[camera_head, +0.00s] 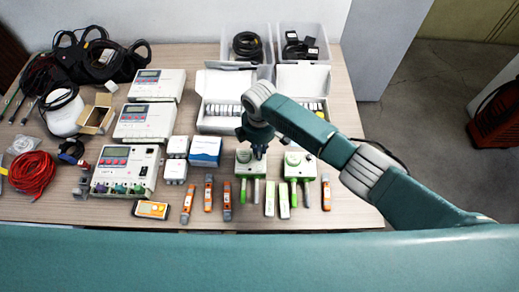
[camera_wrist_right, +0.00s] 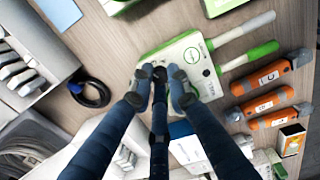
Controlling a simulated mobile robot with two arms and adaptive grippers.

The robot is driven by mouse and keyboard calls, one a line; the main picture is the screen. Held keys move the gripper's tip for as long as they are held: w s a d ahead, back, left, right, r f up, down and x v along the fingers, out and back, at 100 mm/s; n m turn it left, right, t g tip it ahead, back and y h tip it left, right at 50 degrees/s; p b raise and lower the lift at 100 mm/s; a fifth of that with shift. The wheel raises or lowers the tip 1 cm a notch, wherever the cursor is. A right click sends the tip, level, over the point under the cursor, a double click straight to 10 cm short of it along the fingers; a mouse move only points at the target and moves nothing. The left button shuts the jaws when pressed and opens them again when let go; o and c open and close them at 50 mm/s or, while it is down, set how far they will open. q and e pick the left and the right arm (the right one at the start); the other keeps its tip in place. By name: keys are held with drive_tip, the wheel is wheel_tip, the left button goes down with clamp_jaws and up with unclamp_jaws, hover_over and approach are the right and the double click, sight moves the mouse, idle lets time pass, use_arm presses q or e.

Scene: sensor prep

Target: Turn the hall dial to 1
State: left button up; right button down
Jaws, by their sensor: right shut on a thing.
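Two pale sensor units with green edges, round discs on top and rod probes stand near the table's front; I cannot read which is the hall one. My right gripper (camera_head: 257,150) comes down onto the left unit (camera_head: 243,169). In the right wrist view, the gripper (camera_wrist_right: 160,80) is shut around a small dark dial (camera_wrist_right: 159,74) on this unit (camera_wrist_right: 207,83). The fingers partly hide the dial, and its setting is not readable. The other unit (camera_head: 299,172) stands just to the right, apart from the gripper. My left gripper is not in view.
Orange-and-grey pens (camera_head: 227,200) and green-white sticks (camera_head: 284,200) lie in front of the units. A blue-white box (camera_head: 205,150) stands to the left. Open white boxes (camera_head: 222,83) stand behind. A red cable coil (camera_head: 32,174) and meters (camera_head: 126,170) fill the left side.

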drive_tip(key=n, duration=0.4)
drive_tip(key=shift+n+b, duration=0.3)
drive_tip(key=n, duration=0.4)
drive_tip(key=shift+b, duration=0.4)
idle(0.7)
drive_tip(key=c, duration=1.6)
unclamp_jaws()
drive_tip(key=shift+c, duration=0.2)
drive_tip(key=shift+d+r, duration=0.1)
drive_tip(key=shift+r, duration=3.95)
